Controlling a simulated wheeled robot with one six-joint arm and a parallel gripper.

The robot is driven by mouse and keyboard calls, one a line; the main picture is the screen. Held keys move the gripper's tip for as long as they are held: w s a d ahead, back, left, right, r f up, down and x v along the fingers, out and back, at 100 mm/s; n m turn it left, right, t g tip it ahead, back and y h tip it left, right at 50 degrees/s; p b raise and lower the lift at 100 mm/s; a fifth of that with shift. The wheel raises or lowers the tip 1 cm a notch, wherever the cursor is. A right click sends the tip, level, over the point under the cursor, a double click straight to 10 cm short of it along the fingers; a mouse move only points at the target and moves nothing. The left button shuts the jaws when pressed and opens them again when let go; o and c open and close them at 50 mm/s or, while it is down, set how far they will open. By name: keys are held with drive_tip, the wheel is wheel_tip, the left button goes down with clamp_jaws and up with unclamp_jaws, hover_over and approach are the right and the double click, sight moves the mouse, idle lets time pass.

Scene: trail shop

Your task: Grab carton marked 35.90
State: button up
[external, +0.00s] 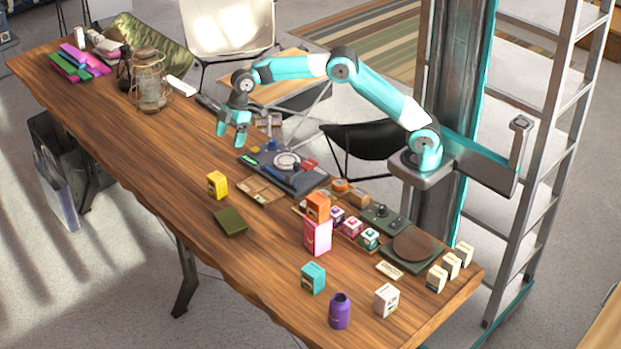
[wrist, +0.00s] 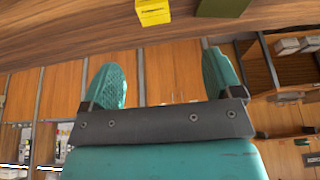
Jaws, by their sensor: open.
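Several cartons stand on the wooden table, and I cannot read a 35.90 mark on any of them. A yellow carton (external: 217,185) stands mid-table; it also shows at the top of the wrist view (wrist: 153,12). A teal carton (external: 313,278) and a white carton (external: 386,300) stand nearer the front. Several small cream cartons (external: 451,264) line the right edge. My gripper (external: 231,132) is open and empty above the table, beyond the yellow carton. Its two fingers spread wide in the wrist view (wrist: 163,75).
A dark green box (external: 230,222) lies beside the yellow carton. A purple jar (external: 340,311) stands at the front. A dark tray (external: 262,160) lies right of my gripper, near small boxes and a stove (external: 414,246). A lantern (external: 150,85) stands left. The table's left front is clear.

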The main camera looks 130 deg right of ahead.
sight(219, 175)
drive_tip(key=x, duration=1.1)
drive_tip(key=d+x, duration=0.1)
drive_tip(key=x, duration=0.5)
drive_tip(key=shift+f+p, duration=0.25)
drive_tip(key=shift+p, duration=0.15)
drive_tip(key=c, duration=1.1)
drive_tip(key=shift+r, duration=0.15)
